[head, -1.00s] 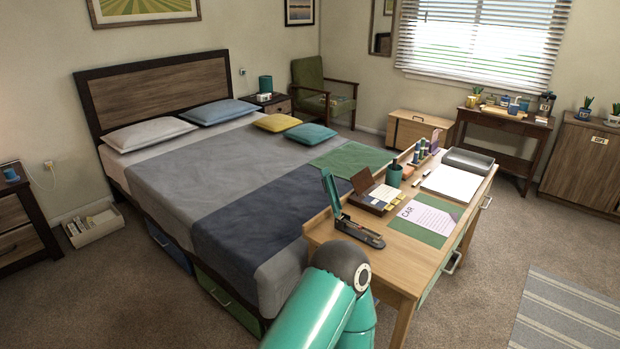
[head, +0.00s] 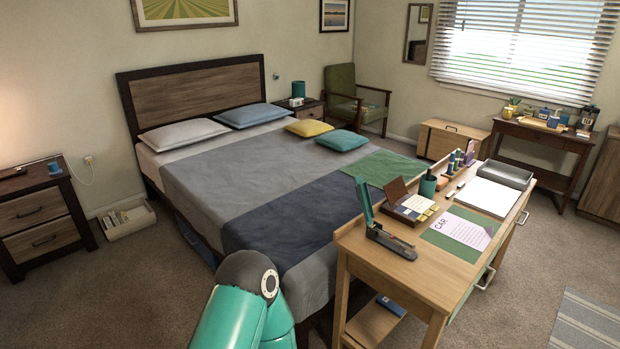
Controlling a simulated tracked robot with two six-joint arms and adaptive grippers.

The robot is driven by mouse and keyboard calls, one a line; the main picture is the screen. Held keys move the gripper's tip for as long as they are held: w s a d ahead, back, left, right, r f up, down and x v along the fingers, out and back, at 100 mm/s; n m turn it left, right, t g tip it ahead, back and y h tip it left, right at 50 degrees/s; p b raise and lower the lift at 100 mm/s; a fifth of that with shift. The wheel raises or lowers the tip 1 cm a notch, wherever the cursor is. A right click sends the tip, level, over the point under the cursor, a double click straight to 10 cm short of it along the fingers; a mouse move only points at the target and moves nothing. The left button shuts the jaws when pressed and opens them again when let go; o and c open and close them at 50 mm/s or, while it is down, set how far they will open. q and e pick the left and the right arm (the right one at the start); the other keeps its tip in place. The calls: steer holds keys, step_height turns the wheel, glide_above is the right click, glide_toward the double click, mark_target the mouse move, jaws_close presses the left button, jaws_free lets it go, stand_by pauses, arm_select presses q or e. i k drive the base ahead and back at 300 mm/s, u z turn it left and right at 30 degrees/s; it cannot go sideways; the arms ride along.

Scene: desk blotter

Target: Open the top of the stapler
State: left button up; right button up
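The stapler (head: 390,240) stands at the near left end of the wooden desk (head: 408,273). Its dark base lies on the desk top. Its teal top (head: 364,205) is swung up, nearly upright, tilted a little back from the base. A teal arm link of mine fills the bottom of the head view, left of the desk and apart from it. Neither of my grippers shows in the head view.
Behind the stapler is an open box (head: 411,208) with cards. To its right lie a green blotter (head: 448,242) and a paper marked CAR (head: 465,231). A teal pen cup (head: 427,186) and a grey tray (head: 507,175) stand farther back. The bed (head: 290,253) borders the desk's left side.

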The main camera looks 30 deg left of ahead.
mark_target(362, 188)
steer(key=u, duration=0.3)
steer(key=i, duration=1)
steer(key=z, duration=0.05)
